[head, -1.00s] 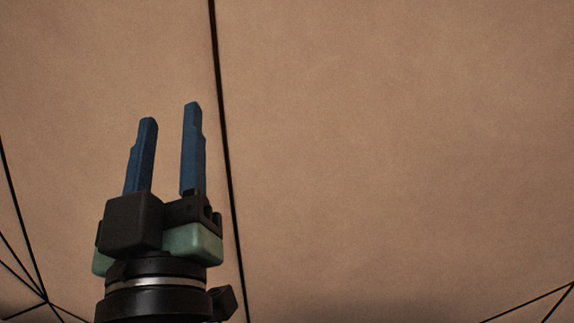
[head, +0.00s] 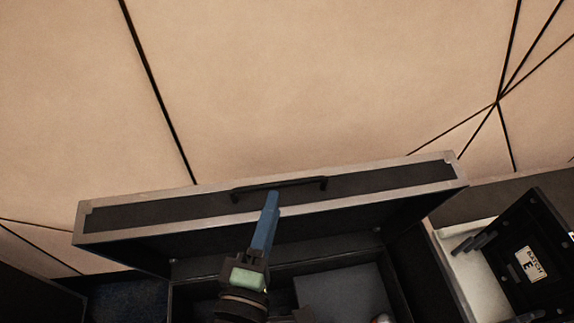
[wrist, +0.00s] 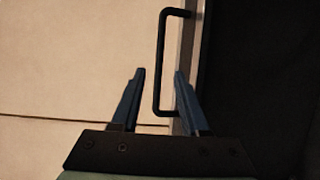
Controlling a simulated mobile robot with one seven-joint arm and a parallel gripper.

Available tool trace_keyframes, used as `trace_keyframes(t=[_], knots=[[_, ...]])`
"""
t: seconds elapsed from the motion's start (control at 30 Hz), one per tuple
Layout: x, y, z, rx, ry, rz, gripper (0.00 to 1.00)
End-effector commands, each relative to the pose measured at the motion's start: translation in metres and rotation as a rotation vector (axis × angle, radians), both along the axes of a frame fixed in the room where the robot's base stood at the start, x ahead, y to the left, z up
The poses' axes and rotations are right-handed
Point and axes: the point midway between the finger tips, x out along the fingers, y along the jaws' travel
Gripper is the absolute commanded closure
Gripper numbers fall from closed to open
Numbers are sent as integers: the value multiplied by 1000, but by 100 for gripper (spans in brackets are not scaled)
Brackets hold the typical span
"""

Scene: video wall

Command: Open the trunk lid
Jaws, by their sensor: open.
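The trunk lid (head: 400,178), black with silver metal edging, stands raised in the head view, with the trunk's open inside below it. A black bar handle (head: 298,184) is on the lid's edge panel. My gripper (head: 272,196) is in front of the lid, its blue fingertips just below the handle in the picture. In the wrist view the fingers (wrist: 159,73) are apart and empty, and the handle's long bar (wrist: 162,50) appears between them. I cannot tell how deep the bar sits, and no grip shows.
Inside the trunk lies a flat grey surface (head: 345,292). To the right, a black case (head: 553,235) with a white "BATCH E" label stands by a pale surface (head: 462,272). A tan panelled wall (head: 310,80) rises behind the lid.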

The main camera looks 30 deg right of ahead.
Motion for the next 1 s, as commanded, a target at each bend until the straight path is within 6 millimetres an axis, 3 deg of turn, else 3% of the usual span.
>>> trace_keyframes(t=[0.2, 0.4, 0.87, 1.0], knots=[[38, -31, 3, 0, -3, -3, 55], [62, -50, 0, 2, -3, -1, 55], [73, -57, -2, 2, -2, 1, 55], [72, -57, -2, 2, -2, 1, 79]])
